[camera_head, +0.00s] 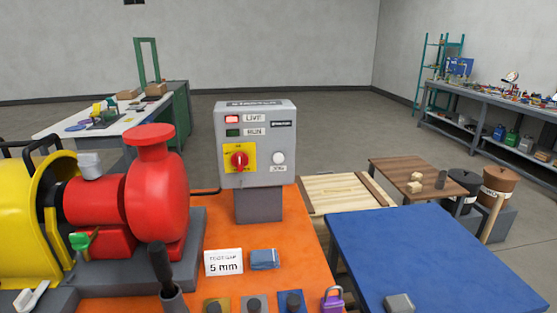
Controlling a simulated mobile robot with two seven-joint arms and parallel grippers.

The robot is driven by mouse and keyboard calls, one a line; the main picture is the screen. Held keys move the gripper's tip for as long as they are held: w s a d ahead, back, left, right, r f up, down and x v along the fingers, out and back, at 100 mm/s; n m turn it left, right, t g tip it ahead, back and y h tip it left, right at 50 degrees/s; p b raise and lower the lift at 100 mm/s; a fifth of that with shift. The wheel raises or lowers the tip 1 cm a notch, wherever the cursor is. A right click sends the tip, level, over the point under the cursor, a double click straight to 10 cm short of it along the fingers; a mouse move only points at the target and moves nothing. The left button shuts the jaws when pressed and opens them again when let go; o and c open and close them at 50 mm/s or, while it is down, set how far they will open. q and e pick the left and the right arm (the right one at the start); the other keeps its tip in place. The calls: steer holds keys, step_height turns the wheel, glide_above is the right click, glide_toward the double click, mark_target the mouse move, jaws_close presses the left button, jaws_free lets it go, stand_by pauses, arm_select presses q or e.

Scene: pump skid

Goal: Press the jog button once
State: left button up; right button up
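A grey starter box (256,143) stands on a pedestal at the back of the orange bench (303,235). Its front has a white round button (278,158) with a small label under it, too small to read surely; it looks like the jog button. Left of it is a red rotary switch (238,160) on a yellow plate. Above are a lit red lamp (232,119) beside the LIVE label and a dark green lamp (233,133) beside RUN. Neither of my grippers shows in the head view.
A red pump (158,195) and a yellow guard (28,215) fill the left side. A black lever handle (161,262), a 5 mm card (223,262), a blue block (264,259) and a purple padlock (332,299) are in front. A blue-topped table (430,250) stands right. Space before the box is clear.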

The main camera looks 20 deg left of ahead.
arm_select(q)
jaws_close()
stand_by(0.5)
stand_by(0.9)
